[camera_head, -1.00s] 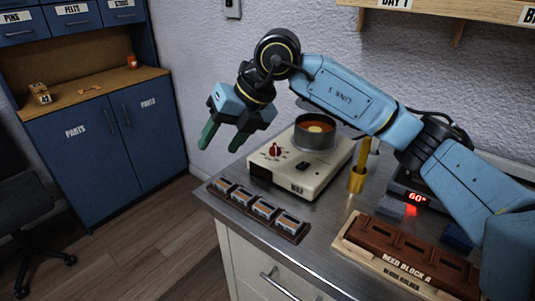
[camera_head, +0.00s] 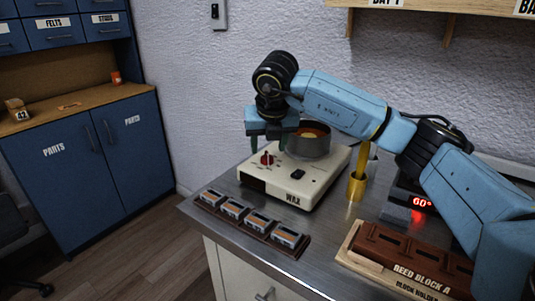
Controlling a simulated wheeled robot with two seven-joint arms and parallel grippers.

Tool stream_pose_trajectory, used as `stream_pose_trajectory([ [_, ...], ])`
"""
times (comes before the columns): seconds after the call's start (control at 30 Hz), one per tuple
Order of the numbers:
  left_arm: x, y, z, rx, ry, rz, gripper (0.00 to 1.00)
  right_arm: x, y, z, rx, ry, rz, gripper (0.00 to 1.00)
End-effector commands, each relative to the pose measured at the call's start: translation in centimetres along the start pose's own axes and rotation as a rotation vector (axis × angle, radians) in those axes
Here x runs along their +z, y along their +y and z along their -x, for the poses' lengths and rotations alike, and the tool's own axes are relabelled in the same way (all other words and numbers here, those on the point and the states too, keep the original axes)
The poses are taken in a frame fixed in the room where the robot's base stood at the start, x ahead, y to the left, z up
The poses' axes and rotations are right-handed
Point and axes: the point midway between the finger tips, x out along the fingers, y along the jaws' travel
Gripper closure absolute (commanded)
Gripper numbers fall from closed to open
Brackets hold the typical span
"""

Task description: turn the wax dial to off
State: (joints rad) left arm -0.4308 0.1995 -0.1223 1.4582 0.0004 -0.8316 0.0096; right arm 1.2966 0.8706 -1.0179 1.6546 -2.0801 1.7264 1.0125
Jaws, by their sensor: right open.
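The wax heater (camera_head: 292,185) is a cream box labelled WAX on the metal bench. Its red dial (camera_head: 267,158) sits on the top face at the left, and a dark switch (camera_head: 298,174) is nearer the front. A metal pot (camera_head: 310,142) with orange wax stands on its back part. My right gripper (camera_head: 268,146) points down just above and behind the dial, its green fingers spread apart. I cannot tell whether a finger touches the dial. The dial's marks are too small to read. My left gripper is not in view.
A rack of several small blocks (camera_head: 252,223) lies along the bench's front edge. A brass cylinder (camera_head: 356,187) stands right of the heater, near a red 60° display (camera_head: 422,203). Reed block A (camera_head: 415,262) lies at front right. Blue cabinets (camera_head: 85,165) stand left.

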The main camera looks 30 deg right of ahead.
Motion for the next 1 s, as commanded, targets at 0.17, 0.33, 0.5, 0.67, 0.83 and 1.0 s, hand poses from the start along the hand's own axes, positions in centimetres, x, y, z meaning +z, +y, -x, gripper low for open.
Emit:
stream_pose_trajectory([
  [0.17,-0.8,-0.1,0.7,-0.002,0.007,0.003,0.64,-0.1,0.1,-2.2,0.001,0.001,0.002,0.49],
  [0.33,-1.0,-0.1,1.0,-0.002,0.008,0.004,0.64,0.0,0.0,-2.7,0.001,0.0,0.001,0.49],
  [0.5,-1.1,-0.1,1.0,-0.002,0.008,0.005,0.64,0.0,0.1,-2.7,0.001,0.0,0.002,0.49],
  [0.67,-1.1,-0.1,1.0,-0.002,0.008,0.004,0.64,0.0,0.1,-2.7,0.002,0.0,0.001,0.64],
  [0.83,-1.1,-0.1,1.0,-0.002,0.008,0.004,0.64,0.0,0.1,-2.7,0.002,0.0,0.001,0.86],
  [1.0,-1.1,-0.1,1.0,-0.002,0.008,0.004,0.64,0.0,0.0,-2.7,0.002,0.0,0.004,0.93],
])
